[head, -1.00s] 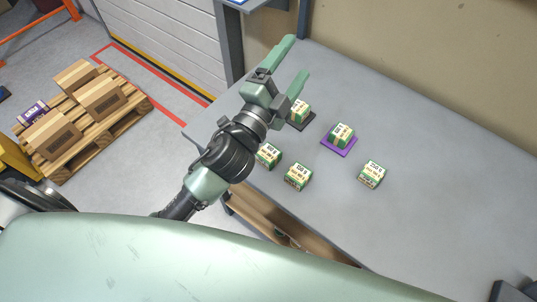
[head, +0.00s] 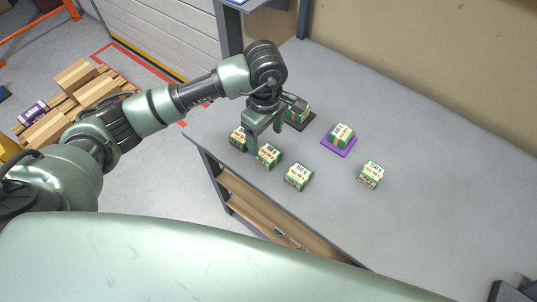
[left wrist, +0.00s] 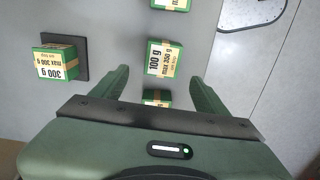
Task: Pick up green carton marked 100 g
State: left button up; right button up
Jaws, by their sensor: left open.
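The green carton marked 100 g (left wrist: 163,58) stands in the middle of the left wrist view, ahead of my open fingers. In the head view I take it to be the middle carton (head: 268,156) of the front row of three. My left gripper (head: 264,137) points down over the left part of this row, open and empty. In the left wrist view its fingertips (left wrist: 163,82) lie on either side of the carton's near end. I cannot tell their height above it. My right gripper is not in view.
Row neighbours are a left carton (head: 238,138) and a right carton (head: 298,177). A 300 g carton (left wrist: 57,62) sits on a black mat (left wrist: 82,48). Another carton (head: 341,134) is on a purple mat (head: 338,151); one (head: 370,174) stands alone. The table's right side (head: 440,150) is clear.

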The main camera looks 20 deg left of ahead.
aim_at(269, 153)
pick_arm(q)
jog(key=f, duration=0.2)
jog(key=f+p, duration=0.1)
jog(key=f, duration=0.1)
jog(key=d+f+p, duration=0.1)
jog(key=f, duration=0.1)
jog(key=shift+s+f, duration=0.25)
jog(key=shift+s, duration=0.15)
jog(key=shift+w+f, duration=0.1)
jog(key=shift+f, duration=0.25)
jog(key=c, duration=1.5)
jog(key=shift+r, duration=0.15)
